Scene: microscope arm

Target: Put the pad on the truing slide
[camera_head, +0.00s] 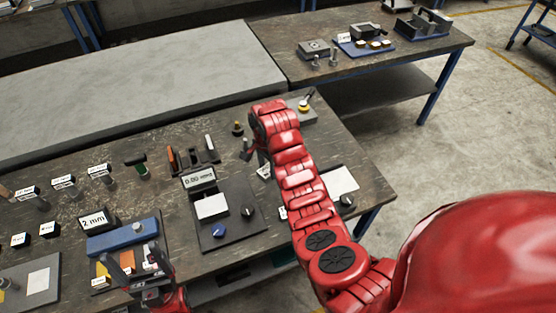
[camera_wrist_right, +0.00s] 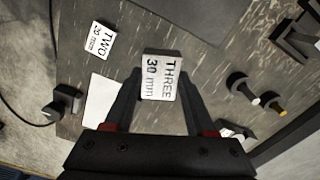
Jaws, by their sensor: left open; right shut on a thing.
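My right gripper (camera_wrist_right: 158,82) has its fingers on either side of a pale block marked THREE 30 mm (camera_wrist_right: 161,78), which appears held between the tips. In the head view my right arm reaches over the table's right part, and its own links largely hide the fingertips and the block. My left gripper (camera_head: 133,260) is open and empty at the front edge, near a blue block (camera_head: 122,237). A dark railed fixture (camera_head: 192,158) stands left of the right gripper. I cannot tell which thing is the truing slide, nor whether the held block is the pad.
A dark panel with a 0.00 mm display (camera_head: 199,180) and knobs sits mid-table. A white plate (camera_head: 342,181) lies right of my arm; a TWO 20 mm label (camera_wrist_right: 103,40) lies near the held block. Labelled posts and blocks crowd the left. A back table (camera_head: 430,50) holds more fixtures.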

